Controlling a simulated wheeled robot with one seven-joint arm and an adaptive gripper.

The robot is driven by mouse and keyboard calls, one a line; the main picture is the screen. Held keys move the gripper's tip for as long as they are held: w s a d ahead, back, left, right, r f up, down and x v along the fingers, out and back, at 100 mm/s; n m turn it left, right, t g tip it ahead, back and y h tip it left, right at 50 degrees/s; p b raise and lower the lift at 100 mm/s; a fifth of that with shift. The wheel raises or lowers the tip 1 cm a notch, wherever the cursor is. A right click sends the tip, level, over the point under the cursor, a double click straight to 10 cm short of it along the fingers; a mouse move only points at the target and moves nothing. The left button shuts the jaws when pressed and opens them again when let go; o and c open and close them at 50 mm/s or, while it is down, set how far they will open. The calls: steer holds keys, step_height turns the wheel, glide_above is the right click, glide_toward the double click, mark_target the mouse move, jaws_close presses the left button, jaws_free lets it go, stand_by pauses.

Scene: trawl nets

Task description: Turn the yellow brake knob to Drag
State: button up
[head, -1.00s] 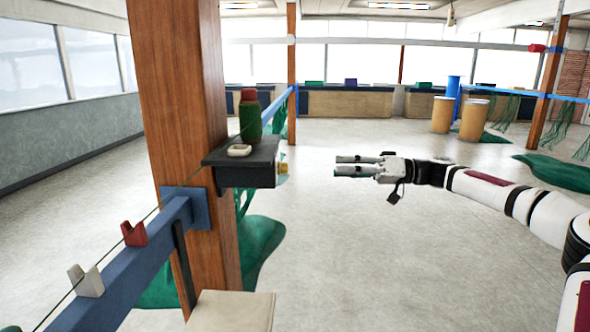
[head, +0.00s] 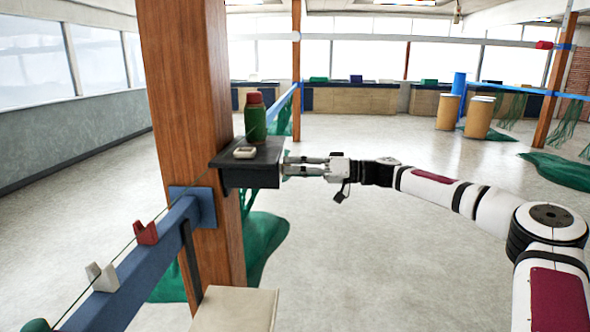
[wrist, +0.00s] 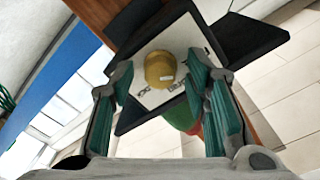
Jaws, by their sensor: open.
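The yellow brake knob (wrist: 160,69) shows in the wrist view, on a pale plate (wrist: 196,40) with dark markings on the face of a black box. A small white mark is on the knob's front. My gripper (wrist: 163,92) is open, with one green-padded finger to each side of the knob in the picture; I cannot tell whether either finger touches it. In the head view my gripper (head: 284,166) is at the right side of the black box (head: 250,172), and the knob is hidden there.
A green bottle with a red cap (head: 255,117) and a small white item (head: 244,153) stand on the box. The box is on a wooden post (head: 190,100). A blue rail (head: 140,262) carries red and white clips.

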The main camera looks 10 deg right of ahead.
jaws_close()
steer(key=shift+m, duration=0.3)
steer(key=m+p, duration=0.1)
steer(key=m, duration=0.9)
steer(key=shift+m+p, duration=0.35)
steer(key=shift+m, duration=0.05)
stand_by(0.5)
